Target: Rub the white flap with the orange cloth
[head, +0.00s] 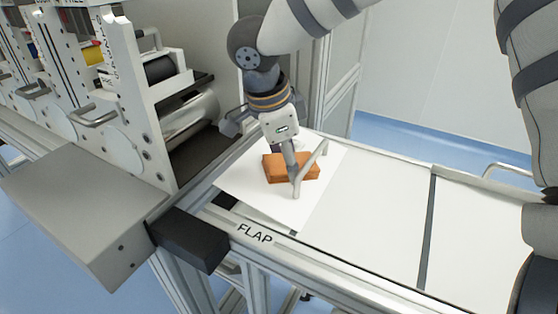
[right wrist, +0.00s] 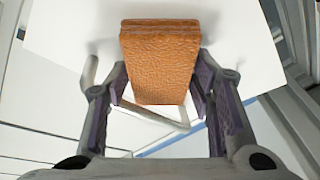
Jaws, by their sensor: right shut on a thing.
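The orange cloth (head: 275,168) is a folded block at the white flap, and it also shows in the right wrist view (right wrist: 160,60). My right gripper (head: 294,172) comes down from above and is shut on the cloth; in the right wrist view its two fingers (right wrist: 160,88) grip the cloth's sides. The white flap (head: 245,185) is a flat plate at the left end of the conveyor-like table, with a grey bar handle (head: 312,165). The cloth seems to be at the flap's surface, but I cannot tell whether it touches. My left gripper is not in view.
The converter machine (head: 130,100) with rollers stands at the left of the flap. A black block (head: 188,240) sits at the front left corner, beside the rail marked FLAP (head: 254,233). White table panels (head: 370,215) extend to the right.

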